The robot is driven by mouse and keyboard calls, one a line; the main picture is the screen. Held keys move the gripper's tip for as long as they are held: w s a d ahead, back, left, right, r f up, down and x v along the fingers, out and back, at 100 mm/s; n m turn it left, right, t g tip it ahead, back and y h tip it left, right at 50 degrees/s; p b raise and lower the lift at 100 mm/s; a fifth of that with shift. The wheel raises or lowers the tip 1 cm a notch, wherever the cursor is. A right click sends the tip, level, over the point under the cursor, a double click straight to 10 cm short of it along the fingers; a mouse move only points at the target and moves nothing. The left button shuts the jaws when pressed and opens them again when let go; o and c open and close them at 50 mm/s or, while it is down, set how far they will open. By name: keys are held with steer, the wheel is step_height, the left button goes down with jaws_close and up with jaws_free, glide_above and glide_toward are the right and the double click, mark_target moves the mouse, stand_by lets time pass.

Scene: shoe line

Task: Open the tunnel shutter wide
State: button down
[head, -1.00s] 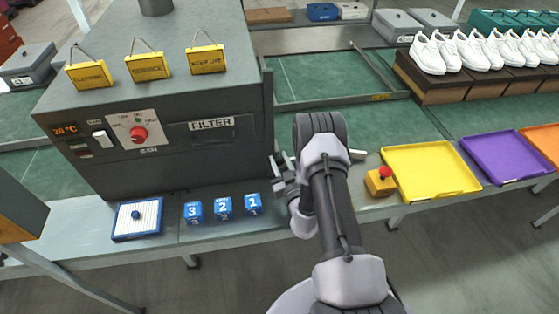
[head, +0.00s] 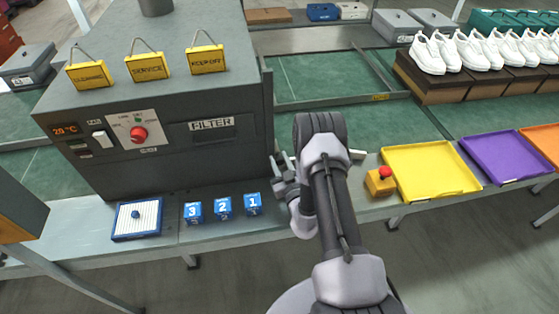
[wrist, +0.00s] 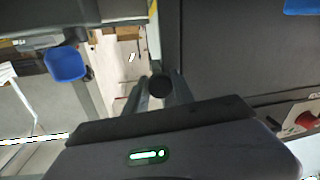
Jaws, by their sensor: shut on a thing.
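The tunnel is a large dark grey box (head: 150,165) at the left in the head view. A thin dark upright panel at its right end, which looks like the shutter (head: 267,105), shows only edge-on. My gripper (head: 281,168) is beside the lower right end of the box. In the wrist view, a round black knob (wrist: 160,85) sits between my two fingers, which are shut on it. It looks like the shutter's handle, but its join to the shutter is hidden. How far the shutter stands open cannot be told.
The tunnel front has a red knob (head: 138,134) and a filter slot (head: 213,134). Blue numbered cubes (head: 223,206) and a white-and-blue filter (head: 137,219) lie on the front ledge. A yellow button box (head: 380,182) and yellow tray (head: 428,171) are right of my arm. Green belt runs behind.

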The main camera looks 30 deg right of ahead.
step_height(320, 180, up, 19)
steer(key=p, duration=1.4)
steer(key=shift+p, duration=0.35)
steer(key=c, duration=1.1)
jaws_free()
steer(key=shift+o, duration=0.2)
